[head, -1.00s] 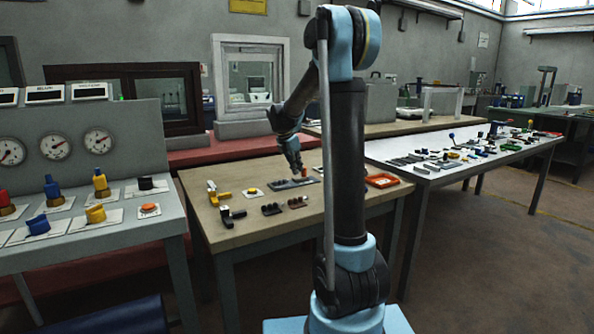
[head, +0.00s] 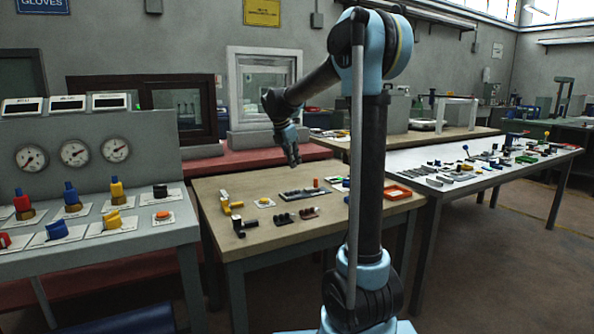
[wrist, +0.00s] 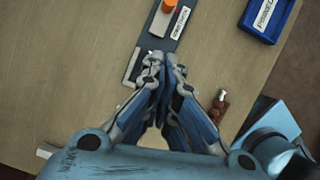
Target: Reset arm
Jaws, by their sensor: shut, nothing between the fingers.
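My gripper (head: 294,160) hangs above the wooden table (head: 235,253) in the head view, pointing down, clear of the tabletop. In the wrist view my gripper (wrist: 163,58) has its two fingers together, with nothing between them. Below the fingertips lies a dark grey strip (wrist: 160,35) with an orange-topped piece and a white label. The same dark strip (head: 298,194) shows in the head view, with a small orange-red cylinder (head: 316,183) at its right end.
Yellow and black fittings (head: 230,203) lie at the table's left. A blue tray (wrist: 266,17) and an orange tray (head: 397,192) are to the right. A gauge panel (head: 75,152) stands left, a white table (head: 440,180) right. The air around my gripper looks free.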

